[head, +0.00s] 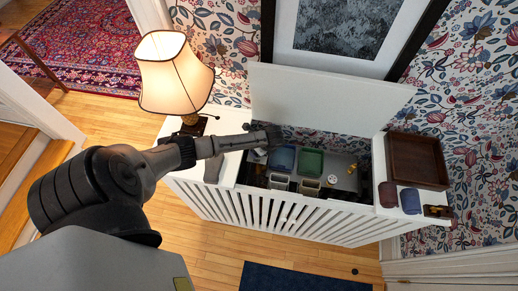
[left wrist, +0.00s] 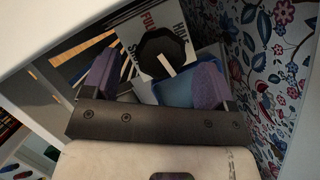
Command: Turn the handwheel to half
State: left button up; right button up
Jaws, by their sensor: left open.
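The handwheel (left wrist: 166,45) is a dark, many-sided knob with a white stripe, on a white label plate (left wrist: 138,50). Lettering around it partly shows, reading like FULL, HALF and the start of a third word. The stripe runs from the knob's middle toward its lower right edge. My left gripper (left wrist: 158,66) is open, its two purple fingers apart with the handwheel showing between and beyond them. I cannot tell whether they touch it. In the head view my left arm reaches over the open white cabinet (head: 290,215); the handwheel is not discernible there. My right gripper is not in view.
The cabinet's lid (head: 325,105) stands raised against the wall. Inside are a blue tray (head: 283,157), a green tray (head: 310,163) and small containers. A lit lamp (head: 175,75) stands left; a brown wooden tray (head: 416,160) sits on the right end.

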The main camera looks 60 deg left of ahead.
pick_arm(q)
jog(key=shift+x, duration=1.1)
jog(key=shift+c, duration=0.4)
jog(key=c, duration=0.8)
jog(key=shift+r, duration=0.1)
